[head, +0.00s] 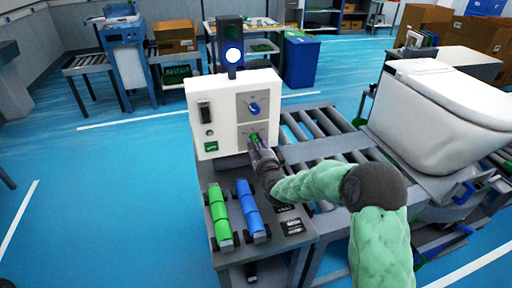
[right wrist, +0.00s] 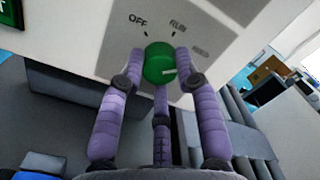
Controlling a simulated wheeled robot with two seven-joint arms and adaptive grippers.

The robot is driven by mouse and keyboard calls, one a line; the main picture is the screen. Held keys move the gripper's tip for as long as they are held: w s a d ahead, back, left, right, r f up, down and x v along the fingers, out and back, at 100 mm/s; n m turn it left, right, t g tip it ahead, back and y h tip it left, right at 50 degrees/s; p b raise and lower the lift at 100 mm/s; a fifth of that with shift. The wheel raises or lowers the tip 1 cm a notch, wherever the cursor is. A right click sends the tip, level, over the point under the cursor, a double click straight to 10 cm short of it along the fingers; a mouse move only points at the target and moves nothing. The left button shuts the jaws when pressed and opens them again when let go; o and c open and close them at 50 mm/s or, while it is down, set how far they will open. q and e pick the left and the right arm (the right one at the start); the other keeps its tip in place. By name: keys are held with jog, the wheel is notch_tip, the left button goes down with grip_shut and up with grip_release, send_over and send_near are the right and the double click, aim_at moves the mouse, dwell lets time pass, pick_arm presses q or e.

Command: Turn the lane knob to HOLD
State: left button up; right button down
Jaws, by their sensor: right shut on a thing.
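A white control panel (head: 228,128) carries a blue knob (head: 253,108) above and a green knob (right wrist: 159,63) below. In the right wrist view, labels OFF, RUN and a third blurred word stand around the green knob. A pale mark shows on the green knob; I cannot tell which label it points to. The blue knob's labels are too small to read, and I cannot tell which knob is the lane knob. My right gripper (right wrist: 160,68) is shut on the green knob, with its fingers around it. My left gripper is not in view.
A roller conveyor (head: 322,122) runs behind my right arm, with a white toilet (head: 438,118) at right. The floor at left is clear.

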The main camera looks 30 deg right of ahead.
jog(key=shift+d+r+m, duration=0.1)
jog(key=shift+d+m, duration=0.25)
jog(key=shift+m, duration=0.45)
jog(key=c, duration=1.1)
grip_release()
jog(key=shift+o, duration=1.1)
jog(key=shift+d, duration=0.15)
jog(key=shift+s+a+f, duration=0.15)
jog(key=shift+a+f, duration=0.05)
jog(key=v, duration=1.1)
jog(key=shift+s, duration=0.35)
jog(key=shift+a, duration=0.15)
